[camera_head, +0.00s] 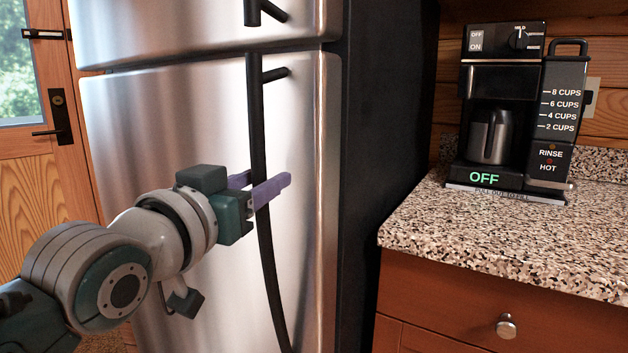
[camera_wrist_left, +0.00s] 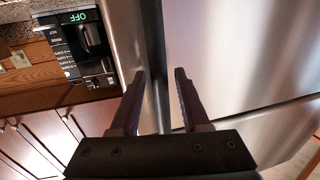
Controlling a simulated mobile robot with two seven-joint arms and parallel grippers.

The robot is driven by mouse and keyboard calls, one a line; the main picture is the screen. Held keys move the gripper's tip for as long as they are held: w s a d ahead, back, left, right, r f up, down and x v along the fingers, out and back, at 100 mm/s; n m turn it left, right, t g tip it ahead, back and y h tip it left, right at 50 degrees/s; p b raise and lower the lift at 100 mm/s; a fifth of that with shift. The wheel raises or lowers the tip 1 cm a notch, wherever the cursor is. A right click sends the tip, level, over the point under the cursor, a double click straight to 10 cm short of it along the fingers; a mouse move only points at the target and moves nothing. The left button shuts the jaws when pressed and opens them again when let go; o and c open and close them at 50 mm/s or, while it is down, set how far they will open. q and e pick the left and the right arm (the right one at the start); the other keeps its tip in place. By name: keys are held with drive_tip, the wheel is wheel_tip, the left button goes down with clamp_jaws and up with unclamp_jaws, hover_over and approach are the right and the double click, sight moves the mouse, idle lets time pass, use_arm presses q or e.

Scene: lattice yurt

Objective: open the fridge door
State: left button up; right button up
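The fridge's lower door (camera_head: 170,130) is brushed steel and closed, with a long black vertical handle (camera_head: 268,240) near its right edge. My left gripper (camera_head: 256,188) reaches in from the left at the handle's upper part. Its two purple fingers lie on either side of the handle. In the left wrist view the fingers (camera_wrist_left: 160,75) stand apart, with the dark handle bar (camera_wrist_left: 153,40) running between them and some space visible. Firm contact with the handle does not show. My right gripper is in neither view.
The upper fridge door (camera_head: 190,30) is closed, with its own black handle above. A granite counter (camera_head: 450,225) over wooden drawers stands right of the fridge, bearing a coffee maker (camera_head: 500,100). A wooden door (camera_head: 40,170) with a window is at the left.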

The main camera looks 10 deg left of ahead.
use_arm(q)
clamp_jaws()
idle(1.1)
